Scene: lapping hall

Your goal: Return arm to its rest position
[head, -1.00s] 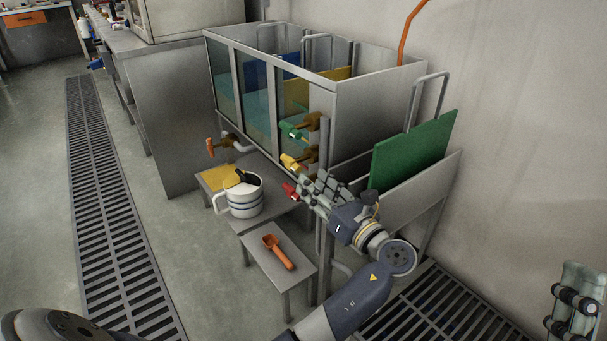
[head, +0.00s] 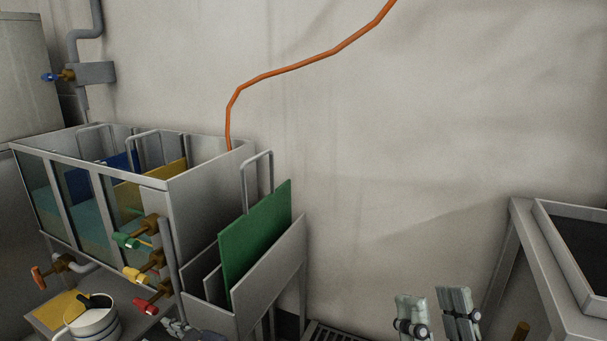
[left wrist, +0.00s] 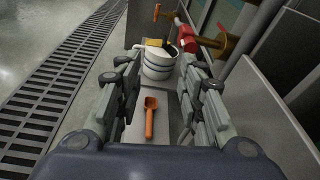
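My right gripper (head: 434,312) stands upright at the bottom edge of the head view, its two fingers apart with nothing between them. My left gripper (head: 174,326) is mostly cut off at the bottom of the head view, just below and right of the red-handled valve (head: 146,305). In the left wrist view its fingers (left wrist: 160,78) are spread and hold nothing. Beyond and below them are a white jug (left wrist: 158,65) with grey bands and an orange scoop (left wrist: 150,118) on a low stand. The red valve handle shows just beyond the right finger.
A tank (head: 208,190) with yellow and green valves stands at left. A green plate (head: 256,240) stands in a rack beside it. An orange hose (head: 300,66) runs along the wall. A grey table (head: 556,285) is at right. Bare wall lies between.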

